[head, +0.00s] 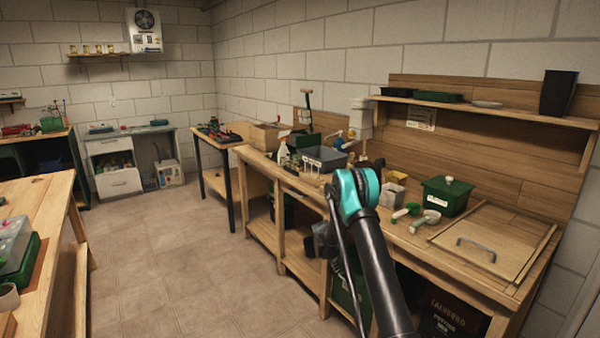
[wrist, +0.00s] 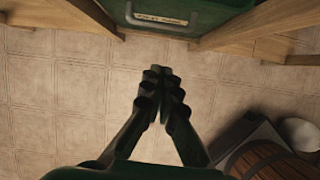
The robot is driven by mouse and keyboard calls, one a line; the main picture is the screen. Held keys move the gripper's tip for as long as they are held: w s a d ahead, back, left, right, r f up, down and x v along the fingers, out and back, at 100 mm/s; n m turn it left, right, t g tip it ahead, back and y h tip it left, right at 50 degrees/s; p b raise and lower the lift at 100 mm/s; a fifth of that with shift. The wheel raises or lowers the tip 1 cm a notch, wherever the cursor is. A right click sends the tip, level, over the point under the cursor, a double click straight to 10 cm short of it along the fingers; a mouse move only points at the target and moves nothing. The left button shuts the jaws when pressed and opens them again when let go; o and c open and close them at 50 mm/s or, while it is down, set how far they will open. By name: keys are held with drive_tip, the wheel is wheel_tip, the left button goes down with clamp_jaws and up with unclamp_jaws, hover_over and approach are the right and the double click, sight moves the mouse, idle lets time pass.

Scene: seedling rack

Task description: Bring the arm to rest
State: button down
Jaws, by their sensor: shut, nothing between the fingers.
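My gripper (wrist: 161,72) shows in the wrist view, pointing away from the camera over the tiled floor. Its two dark fingers meet at the tips, with nothing between them. In the head view my arm rises from the bottom, bends at a teal joint and comes down in front of the long wooden bench (head: 468,268). A dark shape beside the bench's front may be my gripper there, but I cannot tell. A green container (wrist: 205,14) with a handle and a label is beyond the fingertips at the top of the wrist view, apart from them.
The bench holds a green box (head: 447,196), a wooden board with a handle (head: 485,252) and a grey tub (head: 324,158). Another wooden table (head: 35,222) stands at left. The tiled floor (head: 185,265) between is clear. A wooden barrel-like object (wrist: 265,160) is at lower right in the wrist view.

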drive_tip(key=s+d+r+m+y, duration=0.25)
drive_tip(key=s+r+m, duration=0.95)
drive_tip(key=s+r, duration=0.9)
drive_tip(key=s+r+m+t, duration=0.1)
drive_tip(key=s+m, duration=1.1)
drive_tip(key=s, duration=1.5)
drive_tip(key=shift+s+d+r+t+y, duration=0.3)
drive_tip(key=shift+s+r+y, duration=0.15)
drive_tip(key=shift+r, duration=0.3)
